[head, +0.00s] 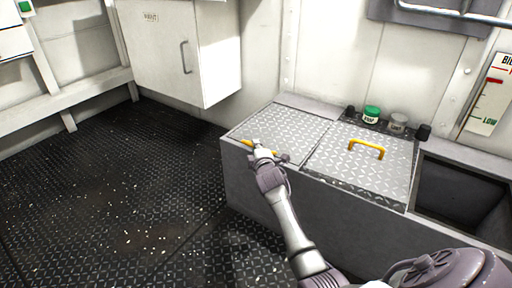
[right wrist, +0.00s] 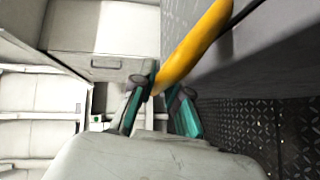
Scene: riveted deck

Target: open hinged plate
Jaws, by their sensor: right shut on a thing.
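The left hinged plate (head: 292,124) is a grey diamond-tread lid lying flat on the long grey box. Its yellow handle (head: 247,142) is at the plate's left side, partly hidden by my right gripper (head: 265,152). In the right wrist view the yellow handle (right wrist: 195,45) runs down between the two fingers of the gripper (right wrist: 166,90), which are shut on it. A second tread plate (head: 350,167) with its own yellow handle (head: 367,146) lies flat to the right. My left gripper is not in view.
A green-lidded jar (head: 371,114), a grey-lidded jar (head: 398,122) and dark small items stand behind the right plate. An open bin (head: 460,195) is at the far right. A white wall cabinet (head: 180,48) hangs at the back left. The dark tread floor (head: 110,190) is clear.

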